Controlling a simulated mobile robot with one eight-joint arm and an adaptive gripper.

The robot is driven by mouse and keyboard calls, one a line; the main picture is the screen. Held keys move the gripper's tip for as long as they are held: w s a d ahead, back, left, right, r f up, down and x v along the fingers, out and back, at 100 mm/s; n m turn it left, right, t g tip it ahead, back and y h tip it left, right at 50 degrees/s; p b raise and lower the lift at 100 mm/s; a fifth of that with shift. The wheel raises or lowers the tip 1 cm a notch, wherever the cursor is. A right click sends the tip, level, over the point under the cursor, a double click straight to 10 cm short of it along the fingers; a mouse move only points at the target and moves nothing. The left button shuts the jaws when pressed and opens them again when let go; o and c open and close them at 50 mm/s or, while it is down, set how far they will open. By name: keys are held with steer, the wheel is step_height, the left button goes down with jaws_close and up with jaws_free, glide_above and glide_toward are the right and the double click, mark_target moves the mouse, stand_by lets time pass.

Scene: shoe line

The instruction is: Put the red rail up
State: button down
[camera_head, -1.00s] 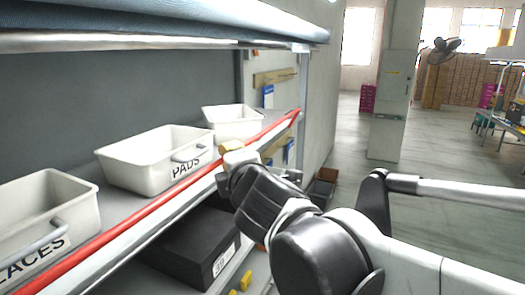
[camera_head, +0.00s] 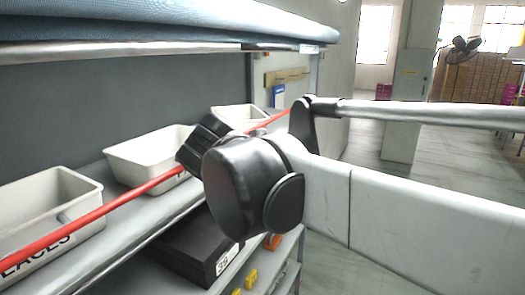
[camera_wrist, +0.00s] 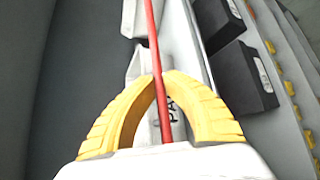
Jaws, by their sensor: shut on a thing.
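The red rail (camera_head: 110,206) runs slantwise along the front of the upper shelf, from the lower left to the far end. It crosses in front of the white bins, clear above the shelf's front edge. In the wrist view the red rail (camera_wrist: 153,40) passes between the yellow fingers of my gripper (camera_wrist: 160,80), which are shut on it. In the head view my wrist and arm hide the fingers and a middle stretch of the rail.
White bins, one marked LACES (camera_head: 85,190) and one behind it (camera_head: 128,158), stand on the shelf. A third bin (camera_head: 228,114) is farther off. A black box (camera_head: 190,250) sits on the level below. A padded roll with a metal bar (camera_head: 150,45) hangs above. Open floor lies at right.

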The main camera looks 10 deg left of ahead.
steer(key=shift+f, duration=0.15)
steer(key=c, duration=1.5)
jaws_free()
steer(key=shift+a, duration=0.15)
steer(key=shift+o, duration=0.2)
steer(key=shift+w+a, duration=0.15)
steer(key=shift+a, duration=0.1)
steer(key=shift+s+d+r, duration=0.25)
steer(key=shift+s+d, duration=0.1)
steer(key=shift+s, duration=0.15)
steer(key=v, duration=1.1)
steer(key=shift+a, duration=0.1)
